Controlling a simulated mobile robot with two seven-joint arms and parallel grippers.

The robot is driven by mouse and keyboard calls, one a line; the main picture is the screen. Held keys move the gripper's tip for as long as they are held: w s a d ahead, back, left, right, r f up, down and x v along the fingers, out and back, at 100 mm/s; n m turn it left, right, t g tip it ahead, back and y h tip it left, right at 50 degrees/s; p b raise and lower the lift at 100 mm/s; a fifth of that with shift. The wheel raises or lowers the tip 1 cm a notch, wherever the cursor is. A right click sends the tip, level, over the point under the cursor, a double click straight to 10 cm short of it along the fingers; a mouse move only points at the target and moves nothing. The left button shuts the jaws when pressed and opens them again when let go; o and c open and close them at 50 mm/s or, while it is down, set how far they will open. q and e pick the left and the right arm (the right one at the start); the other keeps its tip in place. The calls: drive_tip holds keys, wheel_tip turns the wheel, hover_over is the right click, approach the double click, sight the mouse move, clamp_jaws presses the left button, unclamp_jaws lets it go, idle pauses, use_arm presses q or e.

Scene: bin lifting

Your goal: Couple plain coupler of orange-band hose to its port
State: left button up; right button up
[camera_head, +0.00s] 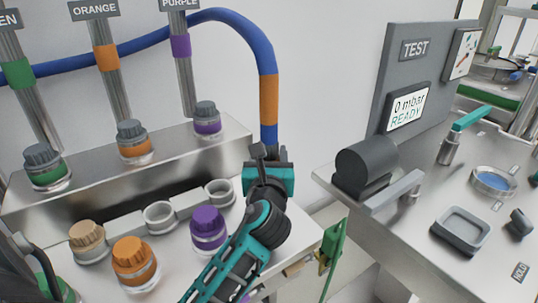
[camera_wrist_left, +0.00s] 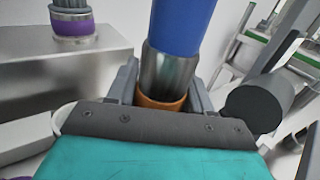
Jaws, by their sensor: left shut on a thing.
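The blue hose (camera_head: 267,62) with its orange band (camera_head: 268,100) arcs over from the left and hangs down into my left gripper (camera_head: 267,150). In the left wrist view, my left gripper (camera_wrist_left: 163,95) is shut around the hose's grey metal coupler (camera_wrist_left: 168,72), with an orange-brown ring (camera_wrist_left: 160,103) at its lower part. The coupler is mostly hidden in the head view. The post labelled ORANGE (camera_head: 108,75) stands behind an orange-banded fitting with a grey cap (camera_head: 134,140). I cannot tell which fitting is the hose's port. My right gripper is not in view.
Green-banded (camera_head: 45,168) and purple-banded (camera_head: 206,118) fittings share the metal step. Orange-capped (camera_head: 134,262), purple-capped (camera_head: 208,228) and tan-capped (camera_head: 88,240) jars stand in front, near white rings (camera_head: 160,215). Right, across a gap, stands a TEST panel (camera_head: 388,75) reading "0 mbar READY" and a dark cylinder (camera_head: 365,165).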

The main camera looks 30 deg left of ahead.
use_arm(q)
drive_tip(key=shift+f, duration=0.1)
drive_tip(key=o, duration=1.4)
drive_tip(key=shift+c, duration=0.2)
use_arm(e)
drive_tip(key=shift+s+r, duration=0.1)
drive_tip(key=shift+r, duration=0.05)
